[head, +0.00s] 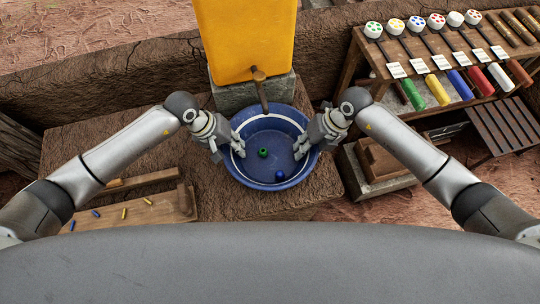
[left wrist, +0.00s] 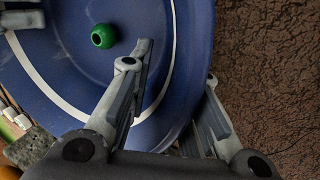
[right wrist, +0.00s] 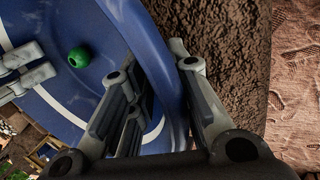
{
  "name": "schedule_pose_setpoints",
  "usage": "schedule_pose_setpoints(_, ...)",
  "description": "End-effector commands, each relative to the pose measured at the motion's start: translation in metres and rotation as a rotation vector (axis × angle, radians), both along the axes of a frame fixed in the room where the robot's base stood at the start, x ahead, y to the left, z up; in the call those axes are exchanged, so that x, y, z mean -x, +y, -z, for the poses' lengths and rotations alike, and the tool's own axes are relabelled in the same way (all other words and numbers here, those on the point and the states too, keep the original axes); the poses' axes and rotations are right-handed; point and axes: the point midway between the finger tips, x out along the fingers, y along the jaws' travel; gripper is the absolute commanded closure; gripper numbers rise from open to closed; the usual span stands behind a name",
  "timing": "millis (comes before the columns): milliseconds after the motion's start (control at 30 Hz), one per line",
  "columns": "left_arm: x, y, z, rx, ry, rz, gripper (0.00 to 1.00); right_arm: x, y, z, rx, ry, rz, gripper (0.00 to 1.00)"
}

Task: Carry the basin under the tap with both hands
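The blue basin (head: 262,184), with a white ring inside, sits on the mud platform below the yellow container (head: 247,40). The tap (head: 261,90) points down from the container; in the head view its lower end overlaps the basin's back rim. My left gripper (head: 228,150) is at the basin's left side. In the left wrist view its open fingers (left wrist: 178,62) straddle the wall, one inside and one outside. My right gripper (head: 311,143) straddles the right wall likewise; the right wrist view shows its fingers (right wrist: 155,65) apart. A green ball (head: 263,153) and a blue ball (head: 279,175) lie in the basin.
A grey stone block (head: 236,95) supports the container. A low wooden bench (head: 150,207) with small coloured pieces is at the left. Bare platform (head: 100,145) lies left of the basin.

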Motion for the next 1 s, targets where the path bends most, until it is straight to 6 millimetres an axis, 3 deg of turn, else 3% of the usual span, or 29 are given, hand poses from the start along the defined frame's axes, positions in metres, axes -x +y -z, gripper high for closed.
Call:
schedule_pose_setpoints(433, 0.001, 0.001, -0.008, 0.003, -0.001, 0.004, 0.73, -0.001, 0.002, -0.001, -0.005, -0.002, 0.000, 0.73)
schedule_pose_setpoints(800, 0.003, 0.031, -0.075, 0.000, -0.003, 0.003, 0.73, -0.001, 0.002, -0.001, -0.005, -0.003, 0.000, 0.73)
schedule_pose_setpoints(1000, 0.004, 0.042, -0.102, 0.001, -0.001, 0.003, 0.73, -0.001, 0.002, -0.001, -0.005, -0.003, 0.000, 0.73)
